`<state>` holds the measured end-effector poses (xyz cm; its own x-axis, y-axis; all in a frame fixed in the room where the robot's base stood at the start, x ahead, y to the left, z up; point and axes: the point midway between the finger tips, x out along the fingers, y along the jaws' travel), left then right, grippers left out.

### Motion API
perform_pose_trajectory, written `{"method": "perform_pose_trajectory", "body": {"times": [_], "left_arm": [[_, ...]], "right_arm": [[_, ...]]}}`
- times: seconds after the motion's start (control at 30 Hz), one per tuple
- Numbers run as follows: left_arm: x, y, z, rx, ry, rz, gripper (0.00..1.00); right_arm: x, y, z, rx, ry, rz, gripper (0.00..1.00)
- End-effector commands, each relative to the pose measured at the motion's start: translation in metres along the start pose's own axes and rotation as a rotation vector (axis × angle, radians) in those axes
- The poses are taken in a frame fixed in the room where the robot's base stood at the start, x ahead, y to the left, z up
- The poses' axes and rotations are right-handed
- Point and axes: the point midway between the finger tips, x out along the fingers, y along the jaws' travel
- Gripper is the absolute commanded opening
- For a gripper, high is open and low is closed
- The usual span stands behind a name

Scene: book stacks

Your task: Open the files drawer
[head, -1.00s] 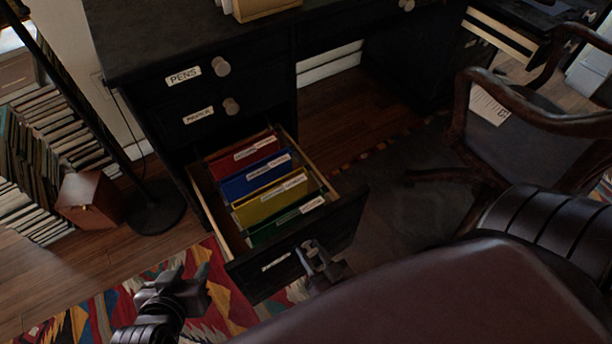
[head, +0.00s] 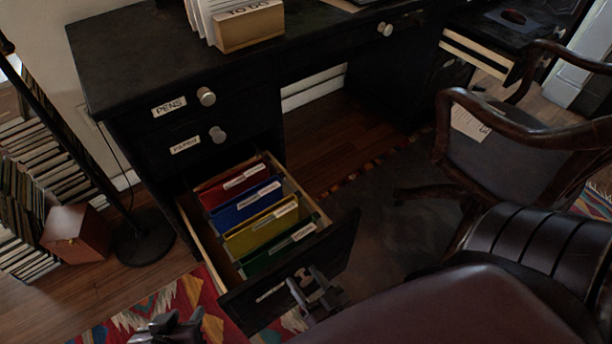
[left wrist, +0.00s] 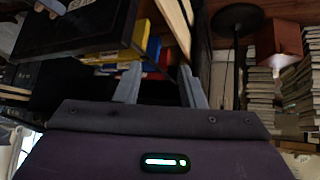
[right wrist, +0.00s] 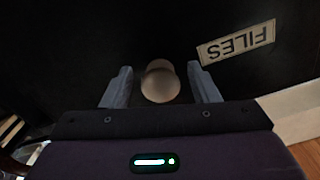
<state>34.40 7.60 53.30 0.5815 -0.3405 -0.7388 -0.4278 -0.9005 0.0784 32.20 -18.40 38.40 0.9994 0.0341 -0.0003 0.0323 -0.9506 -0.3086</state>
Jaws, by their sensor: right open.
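The files drawer (head: 283,290) stands pulled out at the bottom of the black desk. Red, blue, yellow and green folders lie inside it. Its FILES label (right wrist: 236,43) and round pale knob (right wrist: 160,82) show in the right wrist view. My right gripper (head: 312,285) is at the drawer front. In the right wrist view its open fingers (right wrist: 162,86) are on either side of the knob, with gaps between. My left gripper (head: 175,325) is low at the left, apart from the drawer. Its fingers stand apart and empty in the left wrist view (left wrist: 160,88).
The desk (head: 150,60) has PENS and PAPER drawers, both shut, above. A TO DO letter holder (head: 250,28) stands on top. A lamp base (head: 147,240) and brown box (head: 75,235) are at left. A wooden chair (head: 500,140) is at right, and a patterned rug (head: 180,300) lies below.

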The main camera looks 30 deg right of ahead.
Motion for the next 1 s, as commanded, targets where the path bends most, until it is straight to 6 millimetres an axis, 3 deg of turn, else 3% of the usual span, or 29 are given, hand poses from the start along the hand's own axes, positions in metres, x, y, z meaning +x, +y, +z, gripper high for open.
{"method": "perform_pose_trajectory", "body": {"times": [0.17, 0.33, 0.6, 1.0], "left_arm": [[-0.001, 0.0, 0.001, 0.0, -0.011, 0.0, 0.36], [-0.003, 0.004, 0.033, -0.004, -0.146, 0.01, 0.36], [-0.006, 0.0, 0.04, -0.009, -0.195, 0.001, 0.36], [-0.006, -0.001, 0.041, -0.01, -0.201, -0.002, 0.36]], "right_arm": [[-0.006, 0.0, 0.0, 0.0, -0.002, 0.0, 0.55], [-0.029, 0.0, -0.001, 0.0, -0.003, 0.001, 0.55], [-0.07, 0.0, 0.0, 0.0, -0.002, 0.0, 0.55], [-0.078, 0.0, 0.0, 0.0, 0.0, 0.0, 0.55]]}}
